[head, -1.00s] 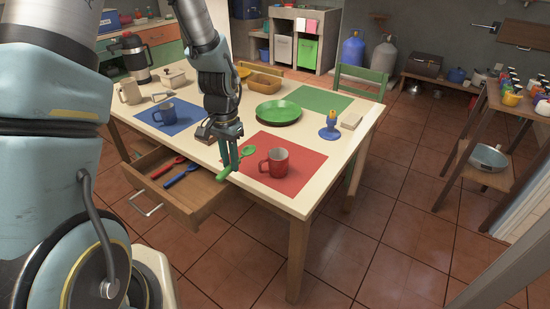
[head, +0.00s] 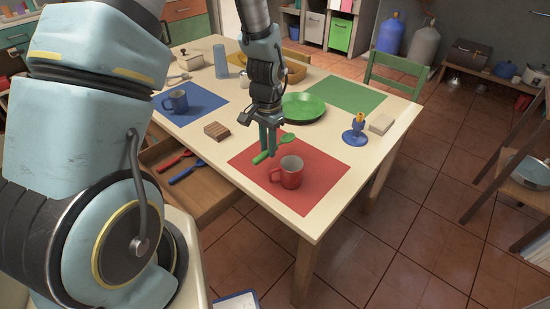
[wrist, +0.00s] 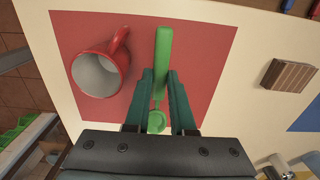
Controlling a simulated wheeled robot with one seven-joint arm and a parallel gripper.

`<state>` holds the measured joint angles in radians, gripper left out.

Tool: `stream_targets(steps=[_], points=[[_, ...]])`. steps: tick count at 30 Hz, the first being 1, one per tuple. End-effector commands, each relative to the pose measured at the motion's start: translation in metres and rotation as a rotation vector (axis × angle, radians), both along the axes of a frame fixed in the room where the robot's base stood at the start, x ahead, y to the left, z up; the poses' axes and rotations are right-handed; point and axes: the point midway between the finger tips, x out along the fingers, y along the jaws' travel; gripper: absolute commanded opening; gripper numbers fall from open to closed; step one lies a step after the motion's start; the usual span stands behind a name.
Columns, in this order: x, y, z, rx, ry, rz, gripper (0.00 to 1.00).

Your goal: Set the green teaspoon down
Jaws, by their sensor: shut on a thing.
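The green teaspoon (head: 262,157) is at the red mat (head: 313,203), left of the red mug (head: 290,172). My gripper (head: 268,149) points down over the mat and is shut on the teaspoon. In the wrist view my fingers (wrist: 159,84) stand on either side of the teaspoon (wrist: 162,50). Its handle extends past the fingertips and its bowl lies back between the fingers. The red mug (wrist: 100,72) stands beside the handle, apart from it. I cannot tell whether the teaspoon touches the mat.
A small brown wooden block (head: 217,130) lies left of the red mat. A green plate (head: 304,106) is behind my gripper. The drawer (head: 205,192) is open at the table's left edge, with a red spoon (head: 174,162) and a blue one (head: 187,172) inside.

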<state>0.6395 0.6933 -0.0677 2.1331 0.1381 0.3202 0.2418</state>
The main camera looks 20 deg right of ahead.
Motion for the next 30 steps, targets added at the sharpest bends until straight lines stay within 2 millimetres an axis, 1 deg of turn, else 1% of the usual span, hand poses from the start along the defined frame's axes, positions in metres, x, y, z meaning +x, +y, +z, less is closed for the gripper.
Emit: stream_targets(steps=[3, 8, 12, 15, 18, 25, 29, 30], points=[[-0.001, 0.0, -0.013, 0.001, 0.002, 0.0, 0.0], [0.0, 0.0, -0.026, 0.001, 0.002, 0.0, 0.0], [0.0, 0.0, -0.045, 0.001, 0.002, -0.001, 0.0], [0.0, 0.0, -0.056, 0.001, 0.0, 0.0, 0.0], [0.0, 0.0, -0.06, -0.001, 0.0, 0.0, 0.0], [0.0, 0.0, -0.061, -0.001, 0.0, 0.0, 0.0], [0.0, 0.0, -0.065, -0.001, 0.0, 0.0, 0.0], [0.0, 0.0, -0.064, -0.001, 0.0, 0.0, 0.27]])
